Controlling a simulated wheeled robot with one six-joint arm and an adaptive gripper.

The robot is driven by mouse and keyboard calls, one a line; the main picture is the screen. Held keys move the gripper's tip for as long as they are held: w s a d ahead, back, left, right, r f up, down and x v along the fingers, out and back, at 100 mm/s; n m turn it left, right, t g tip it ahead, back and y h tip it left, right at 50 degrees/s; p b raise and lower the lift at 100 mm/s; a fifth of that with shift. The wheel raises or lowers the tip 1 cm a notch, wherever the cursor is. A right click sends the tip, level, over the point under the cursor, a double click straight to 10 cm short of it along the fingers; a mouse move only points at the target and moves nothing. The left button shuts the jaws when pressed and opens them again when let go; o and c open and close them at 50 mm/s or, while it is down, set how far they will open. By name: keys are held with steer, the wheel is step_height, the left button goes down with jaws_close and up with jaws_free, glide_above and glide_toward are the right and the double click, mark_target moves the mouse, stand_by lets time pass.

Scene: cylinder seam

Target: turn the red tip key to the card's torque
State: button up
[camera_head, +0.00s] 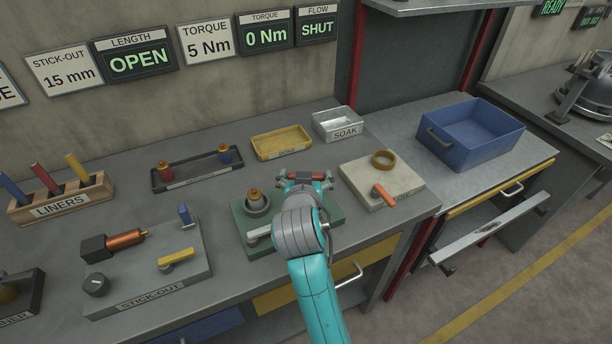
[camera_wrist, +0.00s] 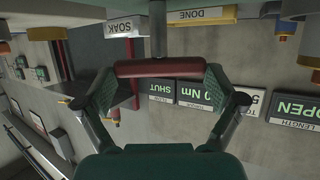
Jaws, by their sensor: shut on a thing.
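The red tip key (camera_head: 312,176) shows as a short red bar at my gripper (camera_head: 304,182), over the back of the green fixture (camera_head: 335,212). In the wrist view, the two green pads of my gripper (camera_wrist: 160,72) are shut on the ends of the red bar (camera_wrist: 150,68). A grey shaft (camera_wrist: 158,30) runs from the bar's middle. The torque card (camera_head: 206,41) reads 5 Nm. The torque display (camera_head: 265,34) beside it reads 0 Nm, also seen upside down in the wrist view (camera_wrist: 193,92). My wrist hides the key's lower part in the head view.
A brass-topped part (camera_head: 255,200) and a grey lever (camera_head: 259,233) are on the fixture's left. To the right is a pale block (camera_head: 370,172) with a brass ring and orange lever. Yellow (camera_head: 282,143) and SOAK (camera_head: 338,124) trays stand behind. The FLOW display (camera_head: 317,28) reads SHUT.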

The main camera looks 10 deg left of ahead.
steer(key=shift+f, duration=0.1)
steer(key=o, duration=0.8)
steer(key=shift+s, duration=0.1)
steer(key=v, duration=1.1)
steer(key=shift+s+d+r, duration=0.1)
steer(key=shift+s+r, duration=0.2)
